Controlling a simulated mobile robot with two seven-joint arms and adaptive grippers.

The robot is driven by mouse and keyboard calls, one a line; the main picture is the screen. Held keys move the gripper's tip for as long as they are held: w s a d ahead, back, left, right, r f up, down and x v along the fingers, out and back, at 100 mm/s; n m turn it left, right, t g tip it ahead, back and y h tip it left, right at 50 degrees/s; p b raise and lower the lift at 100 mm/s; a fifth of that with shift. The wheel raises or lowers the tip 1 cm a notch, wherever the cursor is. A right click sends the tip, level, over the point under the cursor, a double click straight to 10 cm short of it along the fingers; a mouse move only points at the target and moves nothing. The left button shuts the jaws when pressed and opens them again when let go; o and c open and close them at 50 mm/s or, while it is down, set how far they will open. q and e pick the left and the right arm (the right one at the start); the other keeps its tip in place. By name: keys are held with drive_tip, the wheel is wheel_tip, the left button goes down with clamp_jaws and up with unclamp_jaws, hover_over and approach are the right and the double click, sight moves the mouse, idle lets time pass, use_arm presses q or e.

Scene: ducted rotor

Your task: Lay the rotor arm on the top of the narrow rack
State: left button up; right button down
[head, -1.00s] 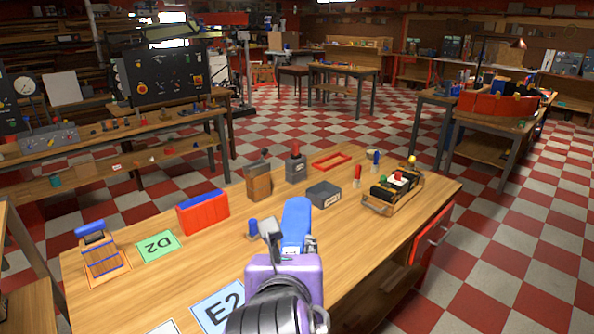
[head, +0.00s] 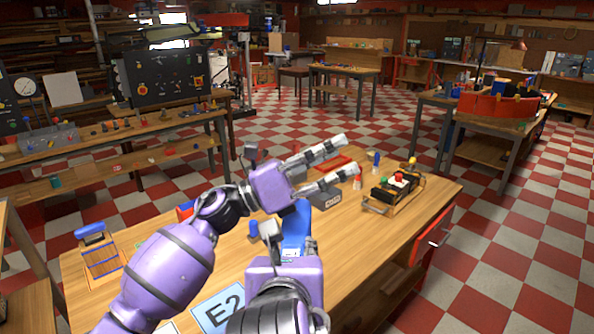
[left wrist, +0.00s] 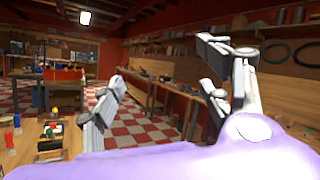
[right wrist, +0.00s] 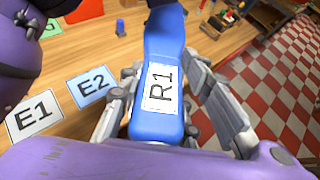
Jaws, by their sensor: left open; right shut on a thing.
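A blue piece labelled R1 (right wrist: 162,85), which I take to be the rotor arm, is in my right gripper (right wrist: 160,70). The gripper is shut on it, with a finger on each side. In the head view the blue piece (head: 297,222) points away over the bench. My left gripper (head: 347,156) is open and empty above the back of the bench; its spread fingers also show in the left wrist view (left wrist: 160,95). A small wooden rack (head: 104,264) with a blue part on top stands at the bench's left end. I cannot tell if it is the narrow rack.
A card marked E1 (right wrist: 35,115) lies beside E2. My left arm hides much of the bench's left middle.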

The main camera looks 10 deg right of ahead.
use_arm(q)
drive_tip(key=s+d+m+g+y, duration=0.4)
drive_tip(key=s+d+m+g, duration=0.25)
drive_tip(key=m, duration=0.25)
use_arm(e)
drive_tip(key=shift+r, duration=0.1)
use_arm(q)
drive_tip(key=m+t+y, duration=0.4)
drive_tip(key=m+y, duration=1.3)
approach(301, 226)
drive_tip(key=f, duration=0.6)
drive_tip(key=d+f, duration=0.1)
drive_tip(key=f, duration=0.3)
drive_tip(key=shift+c, duration=0.3)
